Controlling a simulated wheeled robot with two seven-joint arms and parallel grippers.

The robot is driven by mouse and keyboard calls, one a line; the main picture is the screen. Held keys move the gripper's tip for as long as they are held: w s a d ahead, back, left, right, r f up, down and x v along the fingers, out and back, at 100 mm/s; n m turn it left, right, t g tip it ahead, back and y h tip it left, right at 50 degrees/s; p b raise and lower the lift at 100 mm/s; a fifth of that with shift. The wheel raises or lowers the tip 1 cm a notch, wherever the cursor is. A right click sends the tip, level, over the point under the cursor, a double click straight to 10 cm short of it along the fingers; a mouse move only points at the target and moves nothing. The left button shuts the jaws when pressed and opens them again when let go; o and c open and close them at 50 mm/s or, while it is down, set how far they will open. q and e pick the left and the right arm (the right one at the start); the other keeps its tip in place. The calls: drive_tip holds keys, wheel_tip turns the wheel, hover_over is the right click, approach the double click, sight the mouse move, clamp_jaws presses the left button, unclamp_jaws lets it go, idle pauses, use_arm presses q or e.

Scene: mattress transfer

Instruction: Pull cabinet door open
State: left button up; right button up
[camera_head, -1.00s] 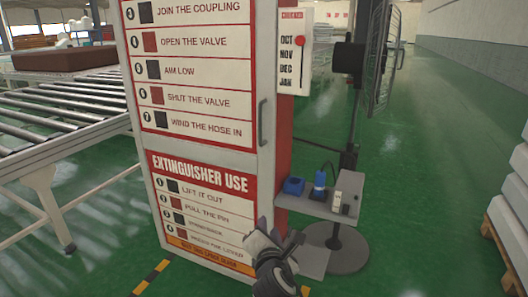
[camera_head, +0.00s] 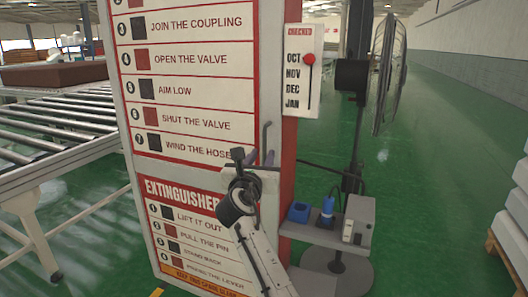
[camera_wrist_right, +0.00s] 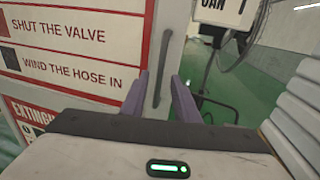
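The cabinet (camera_head: 133,205) stands upright with its door (camera_head: 205,100) facing me, shut as far as I can see. The door carries red and white instruction panels. Its dark vertical handle (camera_head: 266,137) is near the door's right edge; my right gripper hides its lower part. In the right wrist view the handle (camera_wrist_right: 163,65) lies between the two purple fingers. My right gripper (camera_head: 254,158) is open, at handle height in front of the door. The fingers (camera_wrist_right: 158,82) stand apart on each side of the handle; contact cannot be told. My left gripper is not in view.
A small shelf (camera_head: 312,232) with blue items and a grey box stands right of the cabinet. A fan (camera_head: 385,75) on a stand is behind it. A roller conveyor (camera_head: 50,130) is at left. Green floor (camera_head: 430,180) is open at right.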

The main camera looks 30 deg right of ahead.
sight(264, 152)
drive_tip(key=shift+x, duration=2.3)
clamp_jaws()
